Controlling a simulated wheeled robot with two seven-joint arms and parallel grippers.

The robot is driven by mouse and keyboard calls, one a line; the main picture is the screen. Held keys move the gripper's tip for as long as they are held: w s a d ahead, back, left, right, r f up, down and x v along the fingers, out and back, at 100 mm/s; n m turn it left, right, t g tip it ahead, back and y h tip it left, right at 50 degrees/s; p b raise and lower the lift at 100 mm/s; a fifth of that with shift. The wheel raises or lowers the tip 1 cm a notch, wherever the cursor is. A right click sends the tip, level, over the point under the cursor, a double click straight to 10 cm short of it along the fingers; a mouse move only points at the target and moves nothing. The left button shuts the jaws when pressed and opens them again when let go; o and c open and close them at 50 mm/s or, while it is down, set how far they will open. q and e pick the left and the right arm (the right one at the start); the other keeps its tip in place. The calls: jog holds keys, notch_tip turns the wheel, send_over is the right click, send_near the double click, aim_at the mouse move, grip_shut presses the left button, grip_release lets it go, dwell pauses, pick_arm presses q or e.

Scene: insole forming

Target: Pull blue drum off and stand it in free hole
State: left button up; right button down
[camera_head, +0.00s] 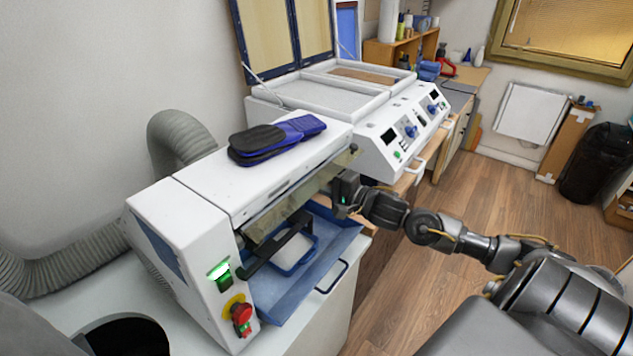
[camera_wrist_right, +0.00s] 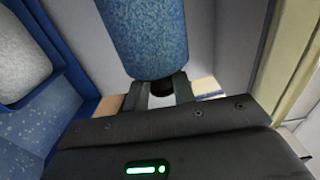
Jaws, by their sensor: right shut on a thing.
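The blue drum (camera_wrist_right: 145,38) shows in the right wrist view as a speckled blue cylinder with a dark end. My right gripper (camera_wrist_right: 158,92) is shut on that dark end, with one finger on each side. In the head view the gripper's body (camera_head: 345,188) is at the right end of the white machine (camera_head: 225,190), beneath its overhanging cover. The drum is hidden there. A dark round opening (camera_head: 130,336) shows in the white surface at the lower left; I cannot see into it. My left gripper is not in view.
A blue tray (camera_head: 300,298) with a pale piece lies in the machine's front, below a black bar (camera_head: 275,243). Blue-black insoles (camera_head: 275,138) lie on top. A red stop button (camera_head: 241,313) sticks out at the front. A second white machine (camera_head: 385,135) stands close behind.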

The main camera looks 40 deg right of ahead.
jog(key=shift+w+d+p, duration=0.3)
jog(key=shift+d, duration=0.6)
jog(key=shift+w+d+p, duration=0.25)
jog(key=shift+d, duration=0.7)
jog(key=shift+r, duration=0.1)
jog(key=p+v, duration=0.6)
jog(key=v, duration=0.9)
jog(key=shift+p, duration=0.35)
